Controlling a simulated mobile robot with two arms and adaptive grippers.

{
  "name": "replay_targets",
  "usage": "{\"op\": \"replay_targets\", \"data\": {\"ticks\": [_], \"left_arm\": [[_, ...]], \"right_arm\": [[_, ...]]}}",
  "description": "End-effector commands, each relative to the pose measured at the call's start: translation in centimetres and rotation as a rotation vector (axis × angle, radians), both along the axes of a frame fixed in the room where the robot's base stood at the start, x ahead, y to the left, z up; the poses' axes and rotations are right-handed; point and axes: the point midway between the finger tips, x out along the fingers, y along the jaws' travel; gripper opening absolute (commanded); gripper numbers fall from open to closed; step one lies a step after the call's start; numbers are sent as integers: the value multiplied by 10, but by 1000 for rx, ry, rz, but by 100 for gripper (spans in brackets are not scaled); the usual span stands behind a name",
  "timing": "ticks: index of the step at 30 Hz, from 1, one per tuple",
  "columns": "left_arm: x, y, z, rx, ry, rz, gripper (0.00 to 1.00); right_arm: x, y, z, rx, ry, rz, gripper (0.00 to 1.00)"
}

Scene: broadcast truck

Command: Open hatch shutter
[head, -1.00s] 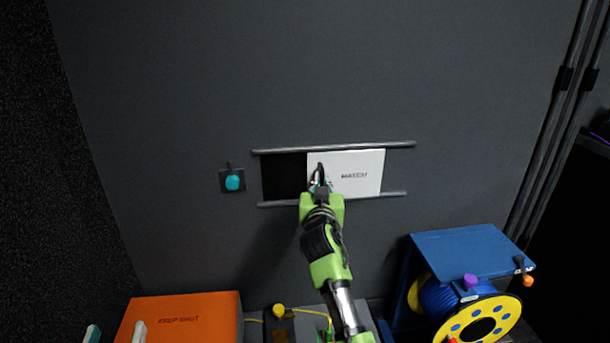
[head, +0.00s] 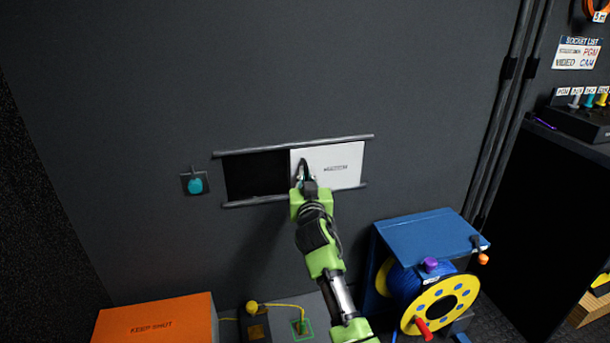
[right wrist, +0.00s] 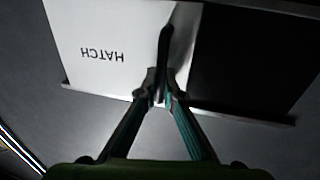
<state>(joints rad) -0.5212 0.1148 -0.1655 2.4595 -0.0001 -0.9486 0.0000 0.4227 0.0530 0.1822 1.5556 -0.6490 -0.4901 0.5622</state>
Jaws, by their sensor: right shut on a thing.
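The white hatch shutter (head: 337,164) sits between two horizontal rails on the dark wall, with black lettering on it. The black opening (head: 256,175) shows to its left. My right gripper (head: 304,177) is at the shutter's left edge, shut on its dark upright handle. In the right wrist view the fingers (right wrist: 163,92) close on the handle (right wrist: 165,50), and the shutter (right wrist: 100,45) reads HATCH upside down. The black opening (right wrist: 250,55) lies beside it there. My left gripper is not in view.
A teal knob (head: 195,183) hangs on the wall left of the rails. Below are an orange KEEP SHUT box (head: 155,322), a yellow-ended cable (head: 251,307), a blue stand (head: 430,233) and a yellow cable reel (head: 440,303). The rails (head: 300,143) extend right past the shutter.

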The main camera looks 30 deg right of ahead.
Motion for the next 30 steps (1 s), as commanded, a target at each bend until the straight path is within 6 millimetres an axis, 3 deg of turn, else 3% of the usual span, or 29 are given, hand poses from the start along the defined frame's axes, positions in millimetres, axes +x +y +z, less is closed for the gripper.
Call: {"op": "replay_targets", "data": {"ticks": [2, 5, 19, 30], "left_arm": [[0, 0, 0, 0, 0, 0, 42], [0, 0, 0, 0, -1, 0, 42], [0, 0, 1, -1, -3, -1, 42], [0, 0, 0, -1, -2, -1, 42]], "right_arm": [[0, 0, 1, 0, -1, 0, 0], [0, 0, 1, 0, -1, 0, 24], [-6, 4, -1, 0, 0, 1, 24], [-62, 33, -1, 1, 0, 2, 24]]}}
